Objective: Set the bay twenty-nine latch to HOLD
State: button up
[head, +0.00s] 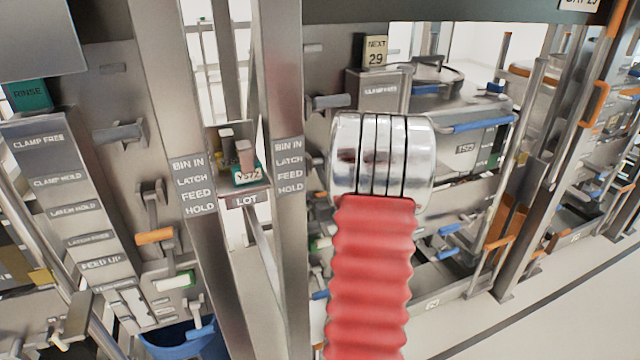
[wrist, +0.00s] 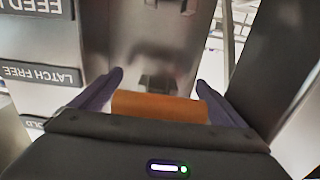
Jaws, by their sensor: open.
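An orange handle (wrist: 160,107) lies between the two dark fingers of my gripper (wrist: 160,84) in the wrist view, which shows the labels upside down. The fingers are apart, one at each end of the handle; I cannot tell whether they touch it. A LATCH FREE label (wrist: 42,75) is at its left, with a partly cut-off label below. In the head view, a NEXT 29 sign (head: 376,52) tops the right-hand bay. My red and metal arm covers that bay's lower handles and hides my gripper. I cannot tell the handle's exact setting.
A post (head: 290,190) labelled BIN IN, LATCH, FEED, HOLD stands left of my arm. The neighbouring left bay has a RINSE sign (head: 29,95) and its own orange handle (head: 155,237). A LOT shelf (head: 246,201) sits between the posts. Floor is clear at lower right.

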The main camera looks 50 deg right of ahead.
jog(key=shift+c, duration=0.4)
jog(key=c, duration=1)
jog(key=shift+a, duration=0.25)
jog(key=shift+c, duration=0.6)
jog(key=shift+d, duration=0.1)
jog(key=shift+s+d, duration=0.1)
jog(key=shift+s, duration=0.05)
